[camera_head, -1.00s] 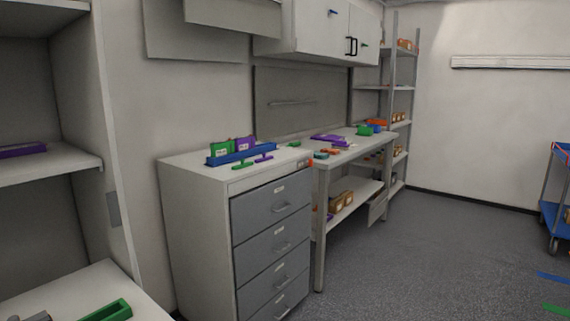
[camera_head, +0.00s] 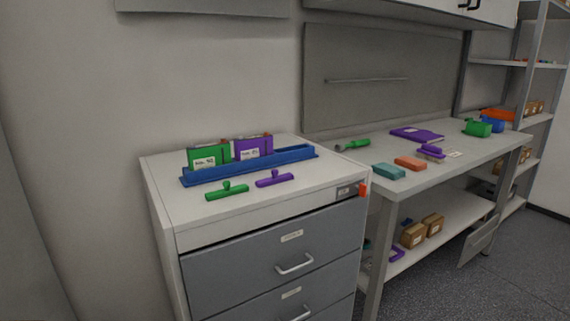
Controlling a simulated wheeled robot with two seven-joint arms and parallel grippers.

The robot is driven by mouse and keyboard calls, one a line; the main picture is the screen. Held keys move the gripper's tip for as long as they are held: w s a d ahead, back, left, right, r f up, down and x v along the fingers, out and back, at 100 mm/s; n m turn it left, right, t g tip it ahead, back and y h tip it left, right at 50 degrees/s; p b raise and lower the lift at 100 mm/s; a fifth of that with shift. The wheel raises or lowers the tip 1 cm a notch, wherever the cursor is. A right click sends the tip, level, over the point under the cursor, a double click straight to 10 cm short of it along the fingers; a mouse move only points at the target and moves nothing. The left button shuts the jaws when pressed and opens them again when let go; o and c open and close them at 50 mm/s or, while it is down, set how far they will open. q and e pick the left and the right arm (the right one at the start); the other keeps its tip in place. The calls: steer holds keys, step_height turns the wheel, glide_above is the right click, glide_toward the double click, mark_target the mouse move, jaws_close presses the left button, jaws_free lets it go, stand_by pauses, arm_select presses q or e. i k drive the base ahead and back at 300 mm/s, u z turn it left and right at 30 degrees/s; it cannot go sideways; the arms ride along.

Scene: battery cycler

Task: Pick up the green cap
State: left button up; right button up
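Two T-shaped pieces lie on top of the grey drawer cabinet (camera_head: 170,205), in front of a blue tray (camera_head: 300,159). The left one is green (camera_head: 227,190) and looks like the green cap. The right one is purple (camera_head: 274,178). Each has a short stub pointing up, and they lie apart from each other. In the tray stand a green labelled block (camera_head: 203,156) and a purple labelled block (camera_head: 250,149). Neither of my grippers shows in view.
A workbench (camera_head: 410,183) adjoins the cabinet on the right. It holds a green tool (camera_head: 352,144), a teal block (camera_head: 388,171), an orange block (camera_head: 410,163) and purple items. Shelving stands at the far right. The cabinet top's front strip is clear.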

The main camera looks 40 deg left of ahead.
mark_target(227, 191)
steer(key=i, duration=1.3)
steer(key=u, duration=3)
